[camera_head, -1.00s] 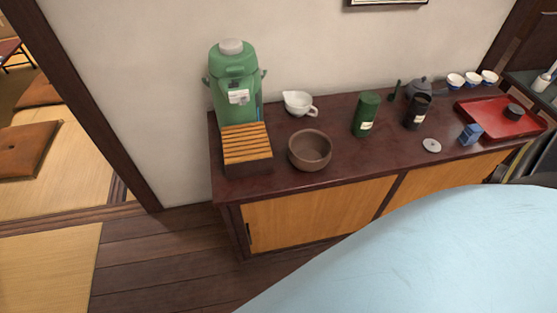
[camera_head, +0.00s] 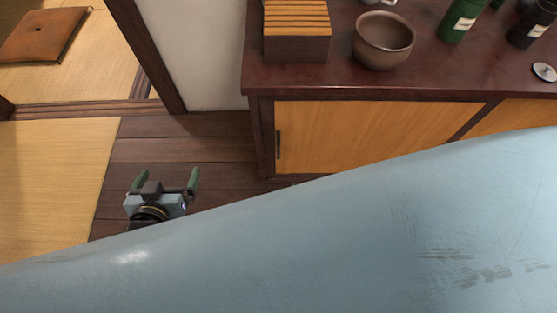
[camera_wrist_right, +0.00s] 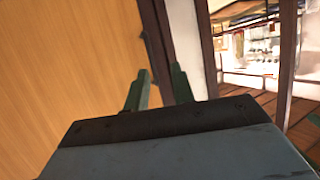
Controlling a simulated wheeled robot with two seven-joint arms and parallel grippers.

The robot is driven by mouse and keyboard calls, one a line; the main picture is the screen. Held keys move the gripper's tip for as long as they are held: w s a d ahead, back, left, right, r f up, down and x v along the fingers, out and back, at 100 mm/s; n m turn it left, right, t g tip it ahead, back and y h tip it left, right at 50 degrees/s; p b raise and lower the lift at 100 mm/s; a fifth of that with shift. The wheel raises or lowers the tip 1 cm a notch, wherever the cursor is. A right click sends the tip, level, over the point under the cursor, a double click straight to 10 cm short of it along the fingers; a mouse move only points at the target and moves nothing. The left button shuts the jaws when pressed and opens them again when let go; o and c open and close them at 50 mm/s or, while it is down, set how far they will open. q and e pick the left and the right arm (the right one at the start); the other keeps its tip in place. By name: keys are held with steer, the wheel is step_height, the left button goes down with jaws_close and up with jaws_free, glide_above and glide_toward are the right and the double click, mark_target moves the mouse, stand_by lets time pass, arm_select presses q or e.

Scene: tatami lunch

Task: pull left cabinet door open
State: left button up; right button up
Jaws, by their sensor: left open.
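The left cabinet door (camera_head: 370,125) is an orange wood panel under the dark counter in the head view, and it looks shut. Its small dark handle (camera_head: 278,145) is at the door's left edge. My left gripper (camera_head: 166,180) is open and empty, its green fingers apart, left of the cabinet and clear of the handle. In the right wrist view, my right gripper (camera_wrist_right: 160,78) has its two green fingers apart with nothing between them. A wooden panel (camera_wrist_right: 70,60) with a dark edge fills the left of that view; I cannot tell which door it is.
The dark counter (camera_head: 330,78) carries a slatted wooden box (camera_head: 297,45), a brown bowl (camera_head: 383,42), a green canister (camera_head: 462,18) and a dark canister (camera_head: 530,25). My pale blue arm hides the lower cabinet. Bare floorboards (camera_head: 180,150) lie left of the cabinet, beside a tatami mat (camera_head: 50,180).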

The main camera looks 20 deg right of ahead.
arm_select(q)
steer(key=s+r+t+h+b, duration=0.1)
steer(key=r+t+b, duration=0.4)
steer(key=r, duration=0.6)
steer(key=s+d+r+t+h+b, duration=0.1)
steer(key=s+r+t+h+b, duration=0.1)
steer(key=r+t, duration=0.5)
steer(key=shift+s+d+r+h+b, duration=0.2)
steer(key=shift+r+h+b, duration=0.3)
steer(key=shift+r+b, duration=1.45)
arm_select(e)
steer(key=shift+w+d+f+m+t+h+p, duration=0.3)
steer(key=shift+w+t+h, duration=0.35)
steer(key=shift+w, duration=1.95)
steer(key=shift+w+f+m+t+h+p, duration=0.1)
steer(key=shift+w+m+t+h, duration=0.55)
steer(key=shift+w, duration=1.95)
steer(key=shift+w+d+f+m+t+h+p, duration=0.15)
steer(key=shift+w+t+h, duration=0.5)
steer(key=shift+w, duration=1.95)
arm_select(q)
steer(key=shift+r, duration=0.5)
arm_select(e)
jaws_close()
